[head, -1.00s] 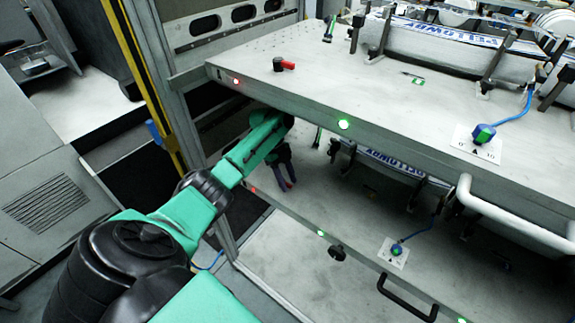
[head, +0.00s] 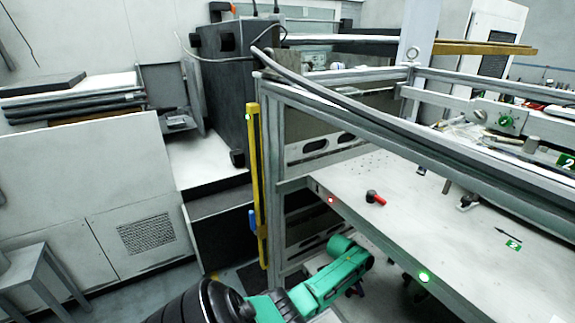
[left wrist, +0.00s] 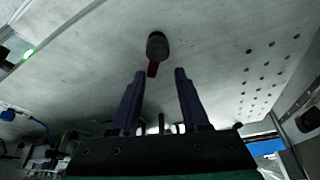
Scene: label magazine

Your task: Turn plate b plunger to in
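In the left wrist view a plunger (left wrist: 157,46) with a round black knob and a short red lever stands on a grey plate (left wrist: 205,65). My left gripper (left wrist: 161,74) is open, with its two purple fingers apart and empty. The plunger shows just beyond the gap between the fingertips, and I see no contact. In the head view my left arm reaches under the upper plate (head: 440,225), and its gripper is mostly hidden. Another black and red plunger (head: 375,197) sits on top of that upper plate. I cannot read which plate is b. My right gripper is not in view.
The upper plate's edge overhangs my left arm. A frame post and a yellow upright (head: 257,190) stand close on its left. A red light (head: 331,200) and a green light (head: 424,277) sit on the plate's edge. Rows of holes (left wrist: 265,74) mark the plate near the plunger.

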